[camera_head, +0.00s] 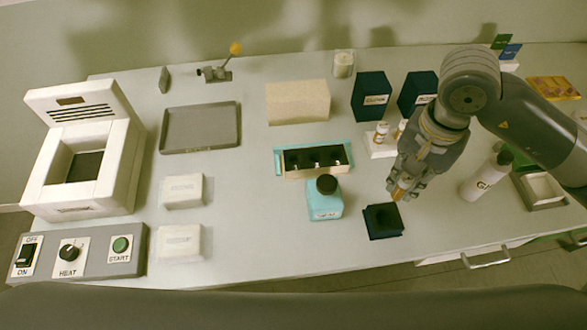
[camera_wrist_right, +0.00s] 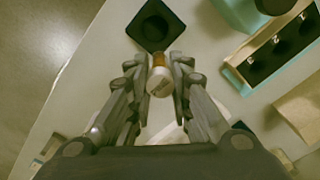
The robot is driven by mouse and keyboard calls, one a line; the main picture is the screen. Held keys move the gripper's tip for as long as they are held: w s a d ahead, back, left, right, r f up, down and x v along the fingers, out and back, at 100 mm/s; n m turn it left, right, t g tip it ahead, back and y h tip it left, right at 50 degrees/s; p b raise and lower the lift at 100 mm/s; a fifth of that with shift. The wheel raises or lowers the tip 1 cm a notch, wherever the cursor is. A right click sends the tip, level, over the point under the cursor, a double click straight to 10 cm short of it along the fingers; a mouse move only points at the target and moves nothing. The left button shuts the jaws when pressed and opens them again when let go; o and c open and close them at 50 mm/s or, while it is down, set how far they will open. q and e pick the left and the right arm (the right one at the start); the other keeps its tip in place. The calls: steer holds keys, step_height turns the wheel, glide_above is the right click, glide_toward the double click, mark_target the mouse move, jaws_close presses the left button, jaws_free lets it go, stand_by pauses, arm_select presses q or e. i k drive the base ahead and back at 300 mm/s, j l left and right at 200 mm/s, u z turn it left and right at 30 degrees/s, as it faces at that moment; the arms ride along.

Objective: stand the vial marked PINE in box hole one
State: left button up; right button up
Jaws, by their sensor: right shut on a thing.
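My right gripper (camera_head: 405,190) is shut on a small amber vial with a pale label or cap. The vial (camera_wrist_right: 159,80) shows between the fingers in the wrist view; its marking is not readable. The gripper is in the air beside a dark square block with a round recess (camera_head: 384,236). The wooden box (camera_head: 318,173) with three dark holes in a row stands on a teal mat, left of the gripper. In the wrist view the box (camera_wrist_right: 240,78) has small marks beside its holes, too small to read surely. My left gripper is out of view.
A teal bottle with a black cap (camera_head: 325,205) stands right in front of the box. A white rack (camera_head: 381,151) with other small vials is behind the gripper. A white bottle (camera_head: 480,182) stands at right. Dark blue boxes (camera_head: 371,95) stand behind. The table between the teal bottle and white blocks is clear.

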mark_target(307, 163)
steer(key=k+j+u, duration=0.2)
steer(key=u, duration=0.15)
steer(key=k+j+u, duration=0.1)
steer(key=j+u, duration=0.25)
